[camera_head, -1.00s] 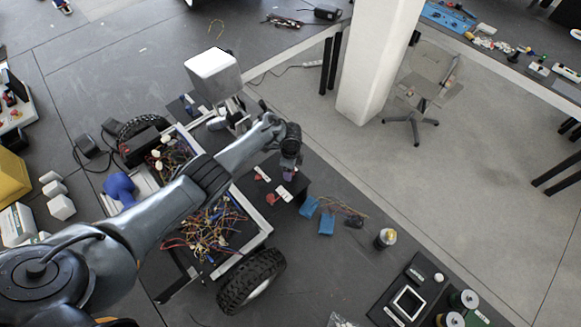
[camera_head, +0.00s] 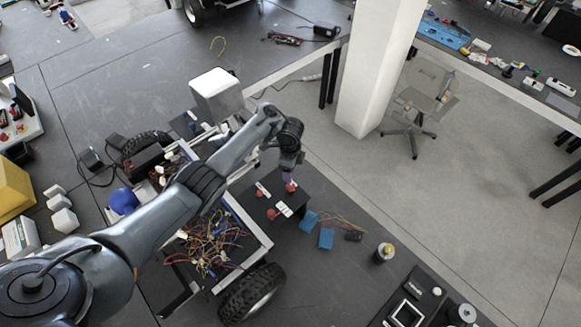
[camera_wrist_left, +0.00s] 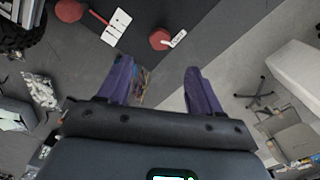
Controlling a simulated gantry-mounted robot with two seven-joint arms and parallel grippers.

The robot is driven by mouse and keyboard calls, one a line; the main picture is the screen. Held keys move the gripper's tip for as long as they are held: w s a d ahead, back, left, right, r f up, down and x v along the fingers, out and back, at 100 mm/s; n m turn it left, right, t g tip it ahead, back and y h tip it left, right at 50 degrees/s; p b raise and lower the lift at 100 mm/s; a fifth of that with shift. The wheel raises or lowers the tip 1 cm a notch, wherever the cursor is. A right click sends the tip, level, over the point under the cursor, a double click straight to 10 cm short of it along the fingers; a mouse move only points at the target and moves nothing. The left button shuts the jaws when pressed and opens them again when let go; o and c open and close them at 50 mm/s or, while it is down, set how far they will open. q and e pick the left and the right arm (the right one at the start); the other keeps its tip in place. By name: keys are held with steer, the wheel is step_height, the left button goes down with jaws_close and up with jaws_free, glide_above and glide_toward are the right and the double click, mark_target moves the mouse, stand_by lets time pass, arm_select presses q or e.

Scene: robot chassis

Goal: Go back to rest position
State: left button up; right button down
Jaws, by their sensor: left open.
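My left arm (camera_head: 165,220) reaches from the lower left across the robot chassis (camera_head: 262,238) in the head view. My left gripper (camera_head: 287,177) hangs past the chassis's right side, pointing down over a dark block. It also shows in the left wrist view (camera_wrist_left: 157,66), with its two purple fingers spread apart and nothing between them. A red piece (camera_head: 291,187) shows just beside the fingertips in the head view. In the wrist view, red pieces (camera_wrist_left: 159,39) with white tags lie beyond the fingers, apart from them. My right gripper is in neither view.
The chassis holds tangled wires (camera_head: 212,243) and has a black wheel (camera_head: 252,292) at the front. A white box (camera_head: 217,92) stands behind the arm. Blue blocks (camera_head: 326,238) and a small can (camera_head: 384,252) lie to the right. A white pillar (camera_head: 375,65) rises at the back.

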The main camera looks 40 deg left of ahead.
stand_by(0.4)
arm_select(q)
steer(key=s+d+f+n+t+y, duration=0.1)
steer(key=s+d+f+n+t, duration=0.3)
steer(key=s+d, duration=0.6)
steer(key=s+d+r+n, duration=0.1)
steer(key=s+r+n, duration=0.1)
steer(key=s+r, duration=0.2)
steer(key=s+d+r+n, duration=0.2)
steer(key=s+r+n, duration=0.1)
steer(key=s, duration=0.6)
steer(key=s+d+r+n+h, duration=0.1)
steer(key=s+r+n, duration=0.1)
steer(key=s+r, duration=0.3)
steer(key=shift+s+d+p, duration=0.3)
steer(key=shift+s+d, duration=0.05)
steer(key=shift+s, duration=0.9)
